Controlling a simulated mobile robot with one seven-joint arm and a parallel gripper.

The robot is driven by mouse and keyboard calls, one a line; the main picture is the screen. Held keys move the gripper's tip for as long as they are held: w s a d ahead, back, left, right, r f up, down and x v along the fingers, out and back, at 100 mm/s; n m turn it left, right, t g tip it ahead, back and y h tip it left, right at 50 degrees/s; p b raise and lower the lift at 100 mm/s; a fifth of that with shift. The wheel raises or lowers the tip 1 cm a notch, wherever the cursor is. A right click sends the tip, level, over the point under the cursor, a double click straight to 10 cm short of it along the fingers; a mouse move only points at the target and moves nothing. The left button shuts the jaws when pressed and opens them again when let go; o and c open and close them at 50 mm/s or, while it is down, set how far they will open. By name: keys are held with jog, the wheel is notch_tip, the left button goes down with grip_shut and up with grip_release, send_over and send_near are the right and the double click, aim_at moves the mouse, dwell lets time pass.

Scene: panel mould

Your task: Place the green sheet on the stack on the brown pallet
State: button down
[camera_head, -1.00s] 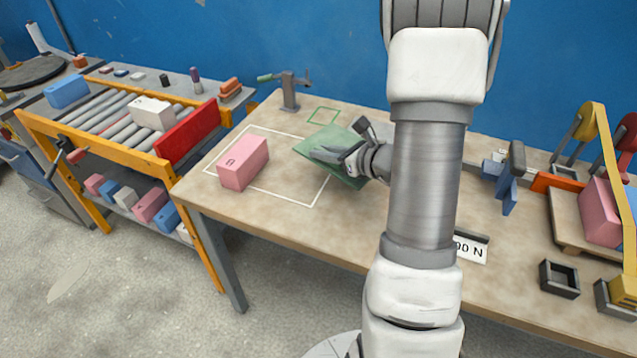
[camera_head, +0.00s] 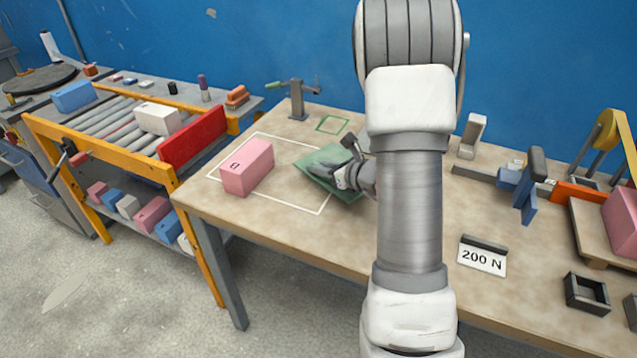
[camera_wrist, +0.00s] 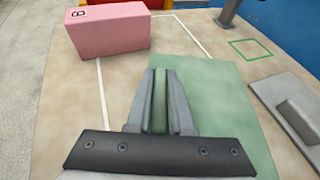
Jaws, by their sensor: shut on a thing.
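The green sheet (camera_head: 318,160) is in my gripper (camera_head: 328,172), low over the table inside the white outline, right of the pink block. In the wrist view my gripper (camera_wrist: 160,105) is shut on a narrow green upright part, with the flat green sheet (camera_wrist: 215,100) spread below and to the right. I cannot tell whether the sheet touches the table. A brown board (camera_head: 592,222), which looks like the pallet, is at the right edge of the head view. A pink block (camera_head: 628,228) stands on it, partly cut off by the frame.
The pink block (camera_head: 247,168) stands left of the sheet, and a vice (camera_head: 298,103) behind. A 200 N sign (camera_head: 482,258), a blue clamp-like device (camera_head: 525,185) and a dark open box (camera_head: 587,293) lie to the right. A roller conveyor (camera_head: 110,120) is at left.

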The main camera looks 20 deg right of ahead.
aim_at(325, 182)
jog(key=shift+w+a+f, duration=0.1)
jog(key=shift+w+f, duration=0.05)
jog(key=shift+f, duration=0.05)
jog(key=shift+f+b, duration=0.5)
jog(key=shift+f, duration=1.35)
jog(key=shift+f, duration=0.2)
jog(key=c, duration=0.8)
grip_release()
jog(key=shift+r, duration=0.15)
